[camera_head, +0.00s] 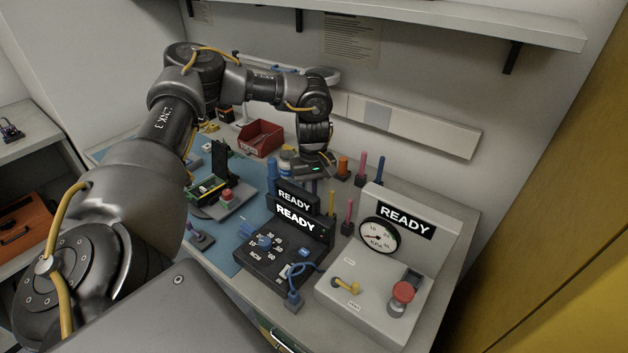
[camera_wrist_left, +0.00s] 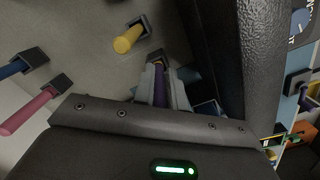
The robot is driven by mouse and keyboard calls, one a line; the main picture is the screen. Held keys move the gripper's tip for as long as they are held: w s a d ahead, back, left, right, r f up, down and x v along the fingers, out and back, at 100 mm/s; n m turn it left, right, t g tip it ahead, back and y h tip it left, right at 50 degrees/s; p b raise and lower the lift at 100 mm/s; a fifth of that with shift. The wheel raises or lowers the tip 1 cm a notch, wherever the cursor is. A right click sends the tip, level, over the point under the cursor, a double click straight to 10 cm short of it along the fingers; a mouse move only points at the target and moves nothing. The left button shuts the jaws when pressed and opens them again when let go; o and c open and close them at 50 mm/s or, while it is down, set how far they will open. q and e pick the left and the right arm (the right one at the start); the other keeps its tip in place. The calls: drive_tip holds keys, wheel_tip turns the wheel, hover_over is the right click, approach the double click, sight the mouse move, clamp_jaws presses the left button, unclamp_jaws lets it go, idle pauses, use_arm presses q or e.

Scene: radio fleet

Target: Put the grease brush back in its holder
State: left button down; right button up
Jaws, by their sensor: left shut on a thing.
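My left gripper (camera_wrist_left: 160,88) is shut on a purple handle (camera_wrist_left: 161,84), which I take to be the grease brush. A small dark square holder (camera_wrist_left: 156,56) with an orange-yellow edge shows just past the fingertips. I cannot tell whether the handle's end is inside it. In the head view my left gripper (camera_head: 312,172) points down behind the black READY box, and its fingertips and the brush are mostly hidden. My right gripper is not in view.
Yellow (camera_wrist_left: 128,40), pink (camera_wrist_left: 30,110) and blue (camera_wrist_left: 14,66) handles stand in dark holders close by. The black READY box (camera_head: 285,245) and grey gauge panel (camera_head: 375,270) stand in front. A red bin (camera_head: 260,138) lies left of the gripper.

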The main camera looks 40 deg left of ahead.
use_arm(q)
drive_tip(key=shift+f, duration=0.25)
drive_tip(key=c, duration=1.4)
unclamp_jaws()
drive_tip(key=shift+r, duration=0.1)
drive_tip(key=shift+o, duration=0.2)
drive_tip(key=shift+r, duration=0.1)
drive_tip(key=shift+r, duration=0.3)
drive_tip(key=r, duration=1)
drive_tip(key=shift+w+a, duration=0.15)
drive_tip(key=shift+a, duration=0.15)
